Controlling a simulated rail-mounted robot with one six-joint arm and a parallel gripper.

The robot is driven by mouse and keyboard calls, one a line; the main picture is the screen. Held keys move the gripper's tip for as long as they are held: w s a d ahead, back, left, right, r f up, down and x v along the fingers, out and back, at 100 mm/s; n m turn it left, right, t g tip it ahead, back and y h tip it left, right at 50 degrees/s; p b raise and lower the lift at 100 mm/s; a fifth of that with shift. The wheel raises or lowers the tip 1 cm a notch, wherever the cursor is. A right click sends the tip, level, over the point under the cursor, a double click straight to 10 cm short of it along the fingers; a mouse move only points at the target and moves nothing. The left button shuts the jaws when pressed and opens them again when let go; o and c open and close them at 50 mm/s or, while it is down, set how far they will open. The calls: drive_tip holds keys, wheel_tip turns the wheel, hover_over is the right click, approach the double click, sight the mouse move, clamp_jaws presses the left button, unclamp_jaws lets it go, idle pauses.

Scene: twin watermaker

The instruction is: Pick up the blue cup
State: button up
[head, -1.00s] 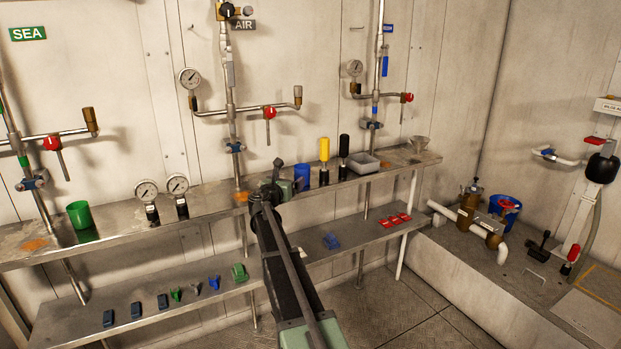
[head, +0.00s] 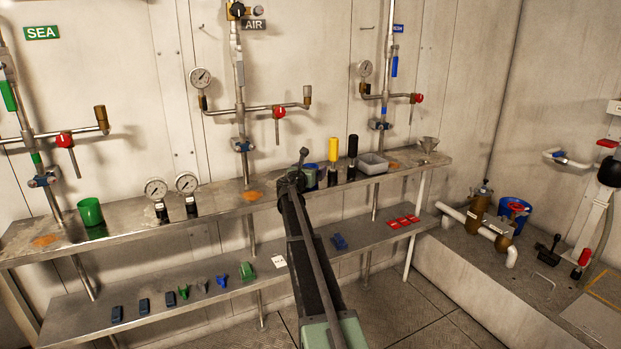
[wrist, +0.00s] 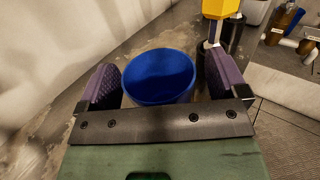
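The blue cup (wrist: 160,82) stands upright on the upper shelf; in the wrist view I look down into its open top. My gripper (wrist: 165,85) is open, with one purple finger pad on the left of the cup and the other on the right. A gap shows between the left pad and the cup; the right pad is close to the cup's side, and I cannot tell if it touches. In the head view the cup (head: 309,177) is mostly hidden behind the end of my arm.
A yellow-handled tool (head: 333,153) and a black-handled one (head: 352,150) stand just right of the cup. A grey tray (head: 373,164) and a funnel (head: 428,146) are further right. A green cup (head: 90,212) and two gauges stand to the left. Pipes rise behind the shelf.

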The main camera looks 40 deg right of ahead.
drive_tip(key=c, duration=0.9)
wheel_tip(320, 180, up, 10)
drive_tip(key=p, duration=1)
drive_tip(key=shift+r, duration=0.25)
